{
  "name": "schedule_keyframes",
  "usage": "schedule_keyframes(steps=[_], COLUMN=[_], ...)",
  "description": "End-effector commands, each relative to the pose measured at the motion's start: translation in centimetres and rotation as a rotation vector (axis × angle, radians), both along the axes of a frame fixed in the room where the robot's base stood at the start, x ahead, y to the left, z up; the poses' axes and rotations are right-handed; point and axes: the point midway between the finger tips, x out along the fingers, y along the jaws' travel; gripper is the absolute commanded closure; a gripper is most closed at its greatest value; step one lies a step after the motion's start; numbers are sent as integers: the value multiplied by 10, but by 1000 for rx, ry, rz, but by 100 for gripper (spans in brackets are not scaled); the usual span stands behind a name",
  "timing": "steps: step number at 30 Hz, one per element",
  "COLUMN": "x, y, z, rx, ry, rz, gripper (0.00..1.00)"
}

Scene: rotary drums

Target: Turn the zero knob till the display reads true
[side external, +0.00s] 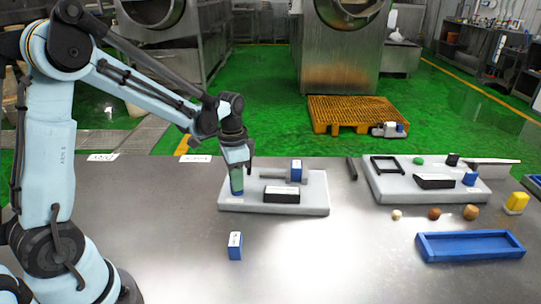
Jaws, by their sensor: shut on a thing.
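A light grey plate (310,205) lies on the metal table, left of centre. A low black box (281,195), which looks like the display, sits near its front edge; I cannot make out a reading. My gripper (237,168) points down over the plate's left end. It is shut on an upright green-and-blue piece (237,184) there, which I take for the zero knob, though its shape is partly hidden by the fingers. A blue block (296,171) stands at the back of the plate beside a grey bar (268,175).
A second grey plate (400,193) at right carries a black frame (387,166), a black box (434,182) and small pieces. A labelled blue block (235,246) stands at the front.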

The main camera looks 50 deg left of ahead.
Motion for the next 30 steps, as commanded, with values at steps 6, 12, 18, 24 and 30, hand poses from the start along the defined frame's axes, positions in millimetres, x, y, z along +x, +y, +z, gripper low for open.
schedule_keyframes(steps=[6, 12, 18, 24, 30], x=[0, 0, 0, 0, 0], y=[0, 0, 0, 0, 0], z=[0, 0, 1, 14, 47], rx=[0, 0, 0, 0, 0], ry=[0, 0, 0, 0, 0], rz=[-2, -3, -3, -3, -3], gripper=[78, 60, 60, 60, 60])
